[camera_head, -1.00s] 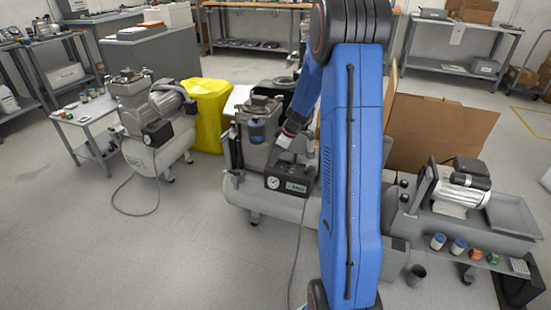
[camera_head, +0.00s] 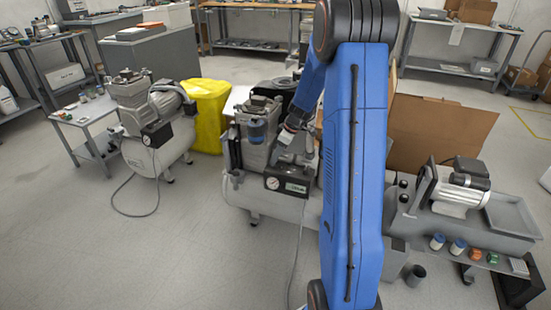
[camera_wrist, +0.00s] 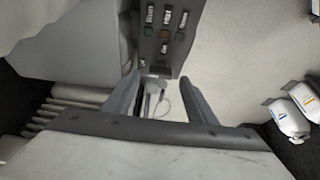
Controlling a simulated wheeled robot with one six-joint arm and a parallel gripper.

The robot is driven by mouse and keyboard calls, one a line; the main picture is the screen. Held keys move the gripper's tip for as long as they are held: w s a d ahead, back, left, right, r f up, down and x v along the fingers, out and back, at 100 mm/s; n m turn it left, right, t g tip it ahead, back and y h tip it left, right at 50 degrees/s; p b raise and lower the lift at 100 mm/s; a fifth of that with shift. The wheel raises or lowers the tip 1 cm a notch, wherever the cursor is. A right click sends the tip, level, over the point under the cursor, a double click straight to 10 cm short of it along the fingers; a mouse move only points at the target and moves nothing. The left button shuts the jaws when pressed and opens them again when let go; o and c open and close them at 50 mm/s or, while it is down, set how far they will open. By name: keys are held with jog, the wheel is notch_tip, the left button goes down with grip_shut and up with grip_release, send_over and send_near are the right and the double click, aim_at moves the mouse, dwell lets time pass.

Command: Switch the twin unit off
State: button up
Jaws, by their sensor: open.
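My gripper (camera_head: 287,150) is above and behind the control box, partly hidden by my blue arm. Just beyond the fingertips is a dark panel (camera_wrist: 163,40) with small coloured controls and white labels, too small to read surely. I cannot tell any switch's position.
Another compressor (camera_head: 155,135) stands at the left, beside a yellow cover (camera_head: 207,112). At the right are a motor unit (camera_head: 460,190), small jars on a shelf, and a cardboard sheet (camera_head: 435,138). A cable runs down in front of the middle compressor. The floor at the front left is clear.

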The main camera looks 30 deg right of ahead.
jog(key=v, duration=1.5)
jog(key=shift+r, duration=0.1)
jog(key=s+a+r+m, duration=0.1)
jog(key=s+a+r, duration=0.2)
jog(key=s+a, duration=0.25)
jog(key=s+a+r+m+h, duration=0.1)
jog(key=s+a+r, duration=0.1)
jog(key=s+a, duration=0.35)
jog(key=s+a+r+m, duration=0.1)
jog(key=s+a+r, duration=0.2)
jog(key=s+a, duration=0.25)
jog(key=s+a+f+m+h, duration=0.1)
jog(key=s+a+m, duration=0.1)
jog(key=s, duration=0.7)
jog(key=s+a+f+m+t, duration=0.1)
jog(key=s+a+m, duration=0.1)
jog(key=s+a, duration=0.3)
jog(key=shift+s+a+f+m+h, duration=0.3)
jog(key=shift+s+m+h, duration=0.1)
jog(key=shift+s, duration=1.6)
